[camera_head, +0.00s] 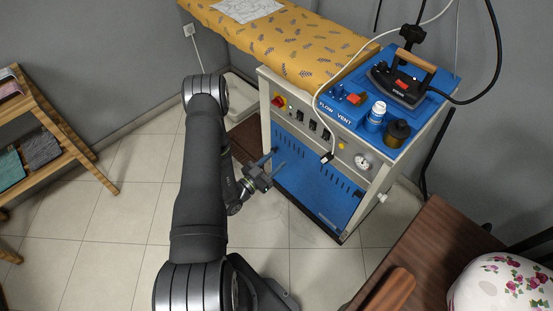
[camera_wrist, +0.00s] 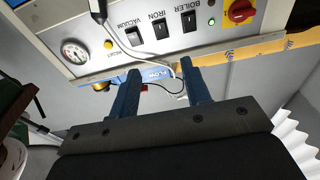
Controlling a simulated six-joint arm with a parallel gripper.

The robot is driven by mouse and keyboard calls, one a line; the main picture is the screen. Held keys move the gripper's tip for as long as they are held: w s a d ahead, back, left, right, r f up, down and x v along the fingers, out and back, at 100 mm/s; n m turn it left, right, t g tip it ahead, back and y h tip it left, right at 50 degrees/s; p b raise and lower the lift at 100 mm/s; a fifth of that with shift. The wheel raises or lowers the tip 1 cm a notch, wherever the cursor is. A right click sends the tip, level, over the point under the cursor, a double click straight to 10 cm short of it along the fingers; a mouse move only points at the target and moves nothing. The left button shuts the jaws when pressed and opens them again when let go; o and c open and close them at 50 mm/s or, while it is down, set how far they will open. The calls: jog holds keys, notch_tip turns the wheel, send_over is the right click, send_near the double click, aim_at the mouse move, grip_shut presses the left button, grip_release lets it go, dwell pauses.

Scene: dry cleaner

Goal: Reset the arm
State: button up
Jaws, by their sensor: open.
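My gripper (camera_head: 264,172) is in front of the blue front panel of the ironing station (camera_head: 310,178), low and left of it in the head view. In the wrist view my gripper (camera_wrist: 163,95) shows two blue fingers set apart with nothing between them. The fingers point towards the station's control panel (camera_wrist: 150,35), which shows switches, a gauge and a red knob. I cannot tell the exact gap between the fingertips and the station.
A brown table (camera_head: 425,245) is at lower right, a wooden shelf (camera_head: 55,125) at left. Tiled floor between is clear.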

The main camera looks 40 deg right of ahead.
aim_at(311, 128)
jog(key=shift+d, duration=0.15)
jog(key=d, duration=0.5)
jog(key=d+r, duration=0.1)
jog(key=d, duration=0.5)
jog(key=d+r, duration=0.1)
jog(key=d, duration=0.5)
jog(key=shift+r, duration=0.15)
jog(key=shift+a, duration=0.1)
